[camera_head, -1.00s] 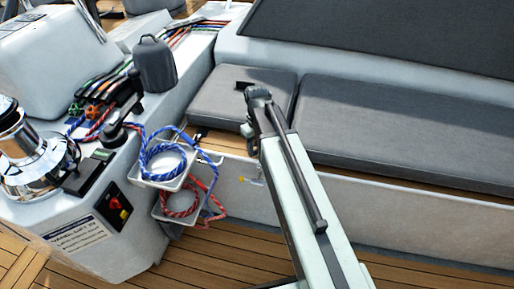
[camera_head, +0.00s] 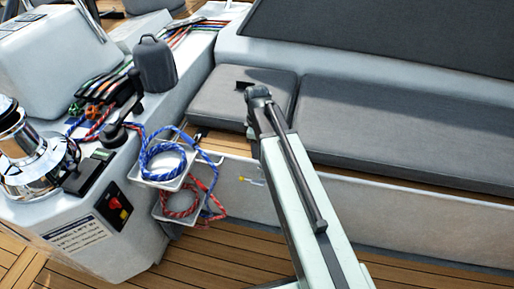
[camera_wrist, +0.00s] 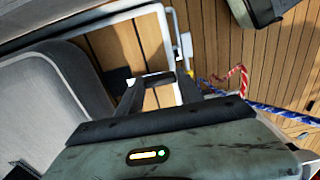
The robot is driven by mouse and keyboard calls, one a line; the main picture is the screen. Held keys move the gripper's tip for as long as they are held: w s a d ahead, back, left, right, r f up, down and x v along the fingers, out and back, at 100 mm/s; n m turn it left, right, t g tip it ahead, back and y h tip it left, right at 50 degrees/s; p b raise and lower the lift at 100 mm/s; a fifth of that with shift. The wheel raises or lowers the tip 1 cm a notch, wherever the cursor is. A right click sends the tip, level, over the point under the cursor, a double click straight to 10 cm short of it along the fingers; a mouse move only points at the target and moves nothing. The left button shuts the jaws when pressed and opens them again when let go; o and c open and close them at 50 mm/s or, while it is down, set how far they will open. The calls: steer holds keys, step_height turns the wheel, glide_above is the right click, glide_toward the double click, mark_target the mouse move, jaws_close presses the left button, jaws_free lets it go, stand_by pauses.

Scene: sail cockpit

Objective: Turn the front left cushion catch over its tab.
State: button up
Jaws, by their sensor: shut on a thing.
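The grey left cushion (camera_head: 235,97) lies on the seat; its edge also shows at the left in the wrist view (camera_wrist: 45,85). My gripper (camera_wrist: 158,77) is over the bare teak strip (camera_wrist: 112,48) beside the cushion. Its two dark fingers are shut on a small dark piece between the tips, which I take to be the front left cushion catch (camera_wrist: 157,79). The fingers hide most of it, so I cannot tell how it is turned. A small pale fitting (camera_wrist: 185,45) sits at the seat's edge. In the head view my arm hides the gripper.
A long grey cushion (camera_head: 410,130) lies to the right. Blue rope (camera_head: 165,155) and red rope (camera_head: 182,205) hang in white trays left of the seat. A winch (camera_head: 25,150) and a switch panel (camera_head: 116,208) stand further left. The teak floor (camera_head: 225,258) in front is clear.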

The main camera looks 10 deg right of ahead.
stand_by(0.5)
steer(key=o, duration=1.4)
step_height(320, 180, up, 8)
steer(key=p, duration=0.8)
steer(key=shift+f, duration=0.1)
steer(key=shift+s, duration=0.1)
